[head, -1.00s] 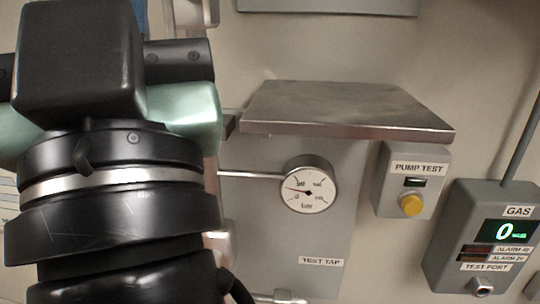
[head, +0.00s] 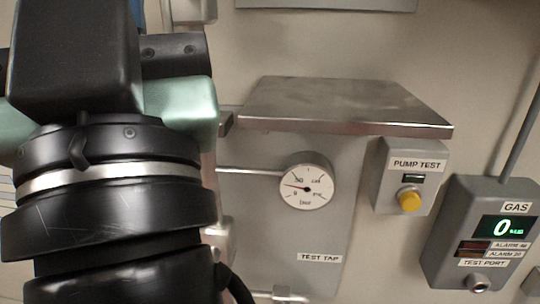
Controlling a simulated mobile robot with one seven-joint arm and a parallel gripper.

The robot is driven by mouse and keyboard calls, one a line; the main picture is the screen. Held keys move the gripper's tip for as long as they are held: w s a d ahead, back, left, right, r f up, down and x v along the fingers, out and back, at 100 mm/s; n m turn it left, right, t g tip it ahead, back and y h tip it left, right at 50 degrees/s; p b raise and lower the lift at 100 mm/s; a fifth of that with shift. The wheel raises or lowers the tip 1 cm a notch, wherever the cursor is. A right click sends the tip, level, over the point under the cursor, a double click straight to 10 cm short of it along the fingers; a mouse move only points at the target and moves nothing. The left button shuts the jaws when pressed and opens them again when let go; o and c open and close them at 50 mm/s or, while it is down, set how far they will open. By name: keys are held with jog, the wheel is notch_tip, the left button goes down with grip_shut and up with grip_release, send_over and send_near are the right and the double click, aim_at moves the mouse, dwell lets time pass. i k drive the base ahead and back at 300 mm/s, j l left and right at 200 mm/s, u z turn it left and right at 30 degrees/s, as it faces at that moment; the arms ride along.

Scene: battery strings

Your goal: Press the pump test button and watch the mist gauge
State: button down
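The pump test box (head: 388,180) is a grey box on the wall with a "PUMP TEST" label, a small dark window and a yellow round button (head: 409,200). A round white gauge (head: 307,187) marked in bar is to its left, on the grey "TEST TAP" panel (head: 322,232). Its needle points left, toward the low part of the dial. My arm fills the left of the view. My gripper's fingers do not show, and nothing of mine touches the button.
A metal shelf (head: 345,103) juts out above the gauge and the pump test box. A grey gas monitor (head: 450,238) at the right reads 0, with a test port (head: 477,283) below. Bare wall lies between the two boxes.

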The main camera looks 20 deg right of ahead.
aim_at(410, 201)
jog(key=k+l+u, duration=0.1)
jog(key=k+l, duration=0.25)
jog(key=l, duration=0.45)
jog(key=k+l+u, duration=0.15)
jog(key=l, duration=0.7)
jog(key=k+l+u, duration=0.1)
jog(key=l, duration=0.35)
